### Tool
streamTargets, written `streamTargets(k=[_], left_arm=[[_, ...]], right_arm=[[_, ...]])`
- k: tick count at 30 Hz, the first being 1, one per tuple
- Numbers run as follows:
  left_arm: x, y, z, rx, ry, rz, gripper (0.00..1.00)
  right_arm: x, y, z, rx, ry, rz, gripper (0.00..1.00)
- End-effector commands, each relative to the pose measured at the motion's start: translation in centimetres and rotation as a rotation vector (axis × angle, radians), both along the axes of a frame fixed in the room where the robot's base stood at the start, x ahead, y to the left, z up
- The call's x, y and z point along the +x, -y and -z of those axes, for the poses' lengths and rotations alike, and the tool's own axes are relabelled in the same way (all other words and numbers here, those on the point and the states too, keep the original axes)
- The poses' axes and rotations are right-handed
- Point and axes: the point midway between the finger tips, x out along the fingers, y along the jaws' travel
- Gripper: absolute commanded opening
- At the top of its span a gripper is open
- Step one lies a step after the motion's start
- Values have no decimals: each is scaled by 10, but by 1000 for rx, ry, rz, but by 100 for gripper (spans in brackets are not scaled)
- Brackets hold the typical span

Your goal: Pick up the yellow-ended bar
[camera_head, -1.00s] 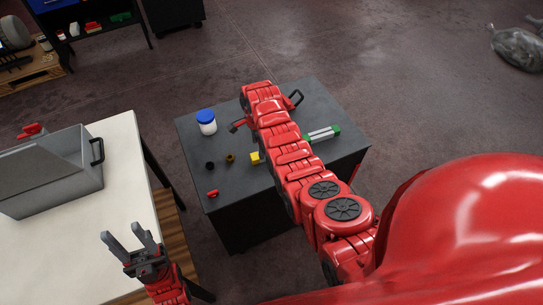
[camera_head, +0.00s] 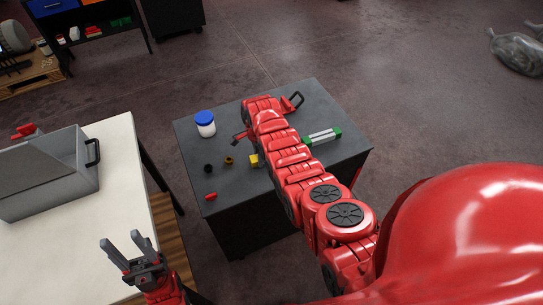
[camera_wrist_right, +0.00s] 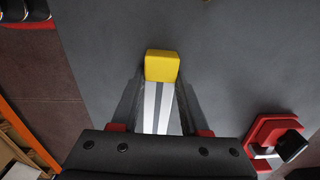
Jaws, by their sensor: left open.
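The yellow-ended bar (camera_wrist_right: 160,103) lies on the dark table and runs away from me in the right wrist view, its yellow block end (camera_wrist_right: 162,66) farthest. Its pale grooved body lies between the two fingers of my right gripper (camera_wrist_right: 163,85), one on each side, with narrow gaps showing. The near part is hidden behind the gripper body. My left gripper (camera_head: 123,240) is open and empty beside the pale table at lower left.
The dark table (camera_head: 222,186) also holds a green-ended bar (camera_head: 322,137), a blue-lidded white jar (camera_head: 205,123), a black ring (camera_head: 208,168), a brass ring (camera_head: 229,161) and a small red piece (camera_head: 211,197). A grey bin (camera_head: 60,175) stands on the pale table (camera_head: 118,150).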

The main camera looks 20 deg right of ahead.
Motion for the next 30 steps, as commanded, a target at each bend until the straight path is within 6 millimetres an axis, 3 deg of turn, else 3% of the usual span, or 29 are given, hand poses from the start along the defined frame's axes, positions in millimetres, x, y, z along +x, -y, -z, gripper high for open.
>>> streamTargets(k=[1,5,20,25,30], left_arm=[[0,0,0,0,0,0,50],[0,0,0,0,0,0,50],[0,0,-7,0,0,0,50],[0,0,-27,0,0,0,50],[0,0,-62,0,0,0,50]], right_arm=[[0,0,0,0,0,0,24],[0,0,0,0,0,0,1],[0,0,-9,0,1,0,0],[2,-1,-43,0,5,-1,0],[-28,-20,-46,1,-5,-3,0]])
